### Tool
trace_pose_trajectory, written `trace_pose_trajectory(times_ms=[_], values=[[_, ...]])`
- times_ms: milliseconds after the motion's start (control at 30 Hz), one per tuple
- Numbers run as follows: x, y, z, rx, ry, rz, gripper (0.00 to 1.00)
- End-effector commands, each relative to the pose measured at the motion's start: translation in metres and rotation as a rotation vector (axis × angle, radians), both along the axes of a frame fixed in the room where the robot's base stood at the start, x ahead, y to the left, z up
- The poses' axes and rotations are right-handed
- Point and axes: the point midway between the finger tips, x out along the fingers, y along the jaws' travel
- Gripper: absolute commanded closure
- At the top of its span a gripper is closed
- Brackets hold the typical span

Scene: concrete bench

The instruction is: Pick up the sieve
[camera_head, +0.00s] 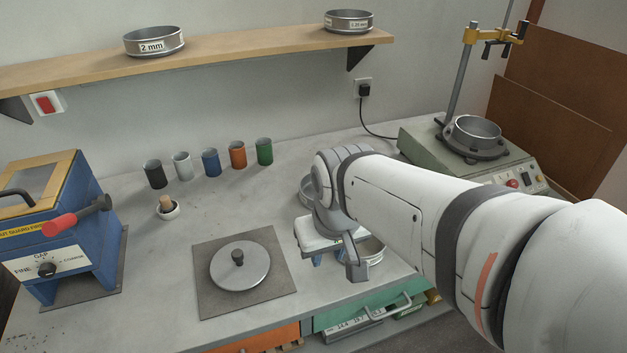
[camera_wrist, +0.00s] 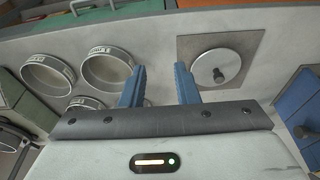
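Three round metal sieves stand on the bench in the wrist view: a labelled one (camera_wrist: 88,60), a second labelled one (camera_wrist: 28,72) at the far left, and a third (camera_wrist: 72,103) partly behind my wrist. The labels are too small to read. In the head view my arm covers much of this group; parts of one sieve (camera_head: 371,257) and another (camera_head: 305,188) show. My gripper (camera_wrist: 160,84) has its two blue fingers spread and nothing between them. It is above the bench, between the sieves and the flat lid; one finger overlaps a sieve's edge in the wrist view.
The lid (camera_head: 240,266) lies on a dark mat (camera_head: 209,292). Several coloured cups (camera_head: 210,163) stand behind it. A blue mill (camera_head: 75,250) is at left, a green shaker (camera_head: 427,143) with a metal pan (camera_head: 474,130) at right. Two more sieves (camera_head: 154,46) (camera_head: 348,25) are on the shelf.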

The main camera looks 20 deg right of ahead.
Motion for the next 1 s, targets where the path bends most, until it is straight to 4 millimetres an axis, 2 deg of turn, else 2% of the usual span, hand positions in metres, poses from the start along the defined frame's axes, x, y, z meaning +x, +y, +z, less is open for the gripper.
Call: trace_pose_trajectory(times_ms=[167, 300, 500, 700, 1000], values=[[0.033, -0.022, -0.020, -0.022, 0.057, 0.072, 0.72], [0.069, -0.044, -0.048, -0.038, 0.120, 0.165, 0.72], [0.108, -0.075, -0.091, -0.042, 0.189, 0.289, 0.72], [0.125, -0.093, -0.118, -0.038, 0.220, 0.356, 0.72], [0.127, -0.096, -0.149, -0.036, 0.226, 0.367, 0.72]])
